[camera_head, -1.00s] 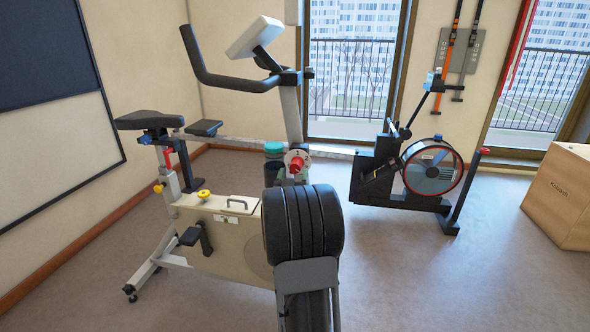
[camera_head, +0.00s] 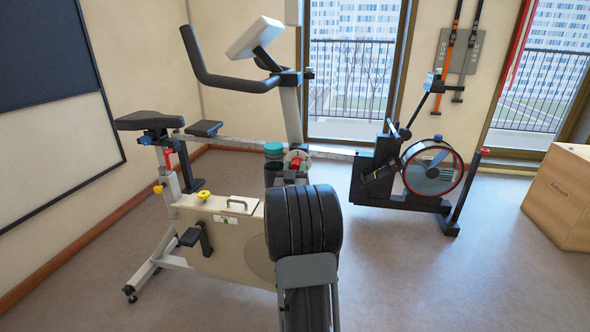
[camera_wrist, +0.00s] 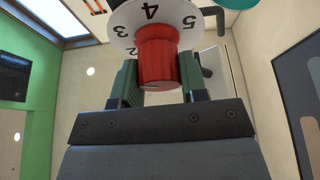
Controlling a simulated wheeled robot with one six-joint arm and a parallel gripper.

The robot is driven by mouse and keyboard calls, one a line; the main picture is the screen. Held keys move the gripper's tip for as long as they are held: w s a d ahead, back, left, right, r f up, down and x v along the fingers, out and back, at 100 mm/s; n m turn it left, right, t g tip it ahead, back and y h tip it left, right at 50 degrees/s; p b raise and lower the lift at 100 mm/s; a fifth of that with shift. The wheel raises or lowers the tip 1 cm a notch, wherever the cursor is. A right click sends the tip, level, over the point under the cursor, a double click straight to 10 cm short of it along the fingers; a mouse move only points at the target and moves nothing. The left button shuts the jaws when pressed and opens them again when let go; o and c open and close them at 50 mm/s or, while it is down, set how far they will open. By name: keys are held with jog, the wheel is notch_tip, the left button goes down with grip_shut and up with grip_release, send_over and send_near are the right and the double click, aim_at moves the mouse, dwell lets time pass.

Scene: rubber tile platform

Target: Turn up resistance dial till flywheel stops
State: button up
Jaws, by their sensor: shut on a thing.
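The resistance dial has a red ribbed knob (camera_wrist: 166,62) in front of a white number disc (camera_wrist: 127,20) in the wrist view. The numerals 2, 3, 4 and 5 show, with 4 near the top of the knob. My gripper (camera_wrist: 163,82) is shut on the red knob, with a green-padded finger on each side. In the head view the dial (camera_head: 297,160) sits low on the upright of the beige exercise bike (camera_head: 225,232), partly covered by my gripper. No flywheel of this bike shows clearly, as my arm hides part of its housing. Whether it spins I cannot tell.
The bike's handlebar (camera_head: 235,86) and console (camera_head: 254,38) stand above the dial. A second machine with a round caged wheel (camera_head: 432,167) stands to the right, by the windows. A wooden box (camera_head: 562,200) is at far right. The floor between them is clear.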

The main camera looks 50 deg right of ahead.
jog(key=c, duration=0.3)
jog(key=shift+c, duration=0.2)
jog(key=shift+b, duration=0.3)
jog(key=shift+f+m+g+h+b, duration=0.2)
jog(key=shift+m+g+h+b, duration=0.1)
jog(key=shift+m+b, duration=0.45)
jog(key=m+g+b, duration=0.1)
jog(key=m+b, duration=0.1)
jog(key=m+g+b, duration=0.1)
jog(key=m, duration=0.2)
jog(key=shift+g+h+b, duration=0.3)
jog(key=shift+h+b, duration=0.1)
jog(key=m+g+b, duration=0.2)
jog(key=m, duration=0.3)
jog(key=shift+r, duration=0.1)
jog(key=shift+s+m+g+b, duration=0.1)
jog(key=shift+m+g+b, duration=0.1)
jog(key=shift+m+g, duration=0.7)
jog(key=shift+m+g+b, duration=0.15)
jog(key=shift+m+g, duration=0.15)
jog(key=shift+m, duration=1.35)
